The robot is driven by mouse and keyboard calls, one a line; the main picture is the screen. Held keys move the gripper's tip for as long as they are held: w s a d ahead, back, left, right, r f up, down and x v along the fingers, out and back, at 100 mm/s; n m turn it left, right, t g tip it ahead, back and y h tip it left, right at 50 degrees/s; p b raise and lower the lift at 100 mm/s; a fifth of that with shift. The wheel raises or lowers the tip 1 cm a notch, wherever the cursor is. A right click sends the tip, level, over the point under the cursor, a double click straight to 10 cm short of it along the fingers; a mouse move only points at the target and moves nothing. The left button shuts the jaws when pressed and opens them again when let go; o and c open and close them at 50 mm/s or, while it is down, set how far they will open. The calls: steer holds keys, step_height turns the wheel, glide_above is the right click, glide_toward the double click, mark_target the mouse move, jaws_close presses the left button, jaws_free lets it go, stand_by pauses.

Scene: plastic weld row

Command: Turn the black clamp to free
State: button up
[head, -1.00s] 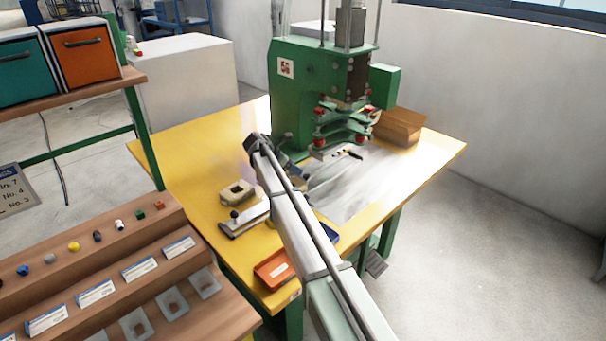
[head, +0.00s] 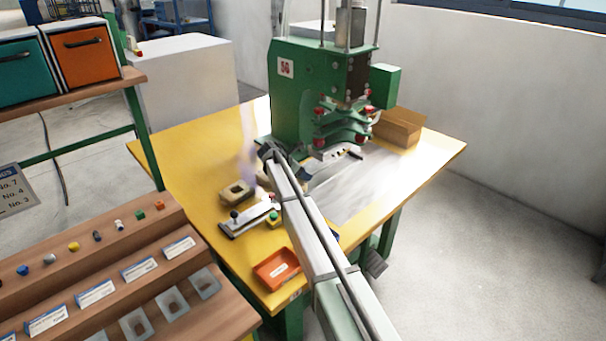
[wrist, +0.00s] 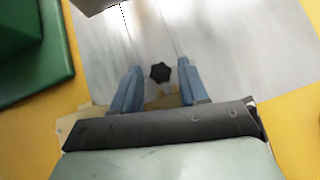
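A black star-shaped knob (wrist: 160,72), which looks like the black clamp, shows in the wrist view above a pale sheet. My gripper (wrist: 160,65) has its two blue fingers apart, one on each side of the knob. A gap shows between each finger and the knob, and I cannot tell whether the fingers are level with it. In the head view my arm reaches over the table to the front of the green press (head: 298,95). My fingers are hard to make out there, and I cannot pick out the knob.
The press stands on a yellow table (head: 185,150). A cardboard box (head: 400,128) is at its right. A beige block (head: 237,192), a metal fixture with a black knob (head: 240,224), a green button (head: 273,218) and an orange tray (head: 277,269) lie left of my arm.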

jaws_close()
steer(key=shift+w, duration=0.1)
steer(key=m+g, duration=0.1)
steer(key=m, duration=0.1)
steer(key=m+g+h, duration=0.1)
steer(key=shift+w+a+m+g, duration=0.2)
steer(key=shift+w+m+g, duration=0.1)
steer(key=shift+w+m, duration=0.1)
steer(key=shift+w+m+g, duration=0.15)
steer(key=shift+m+g, duration=1.85)
steer(key=shift+m, duration=0.5)
steer(key=shift+o, duration=1.1)
jaws_free()
steer(key=shift+d, duration=0.1)
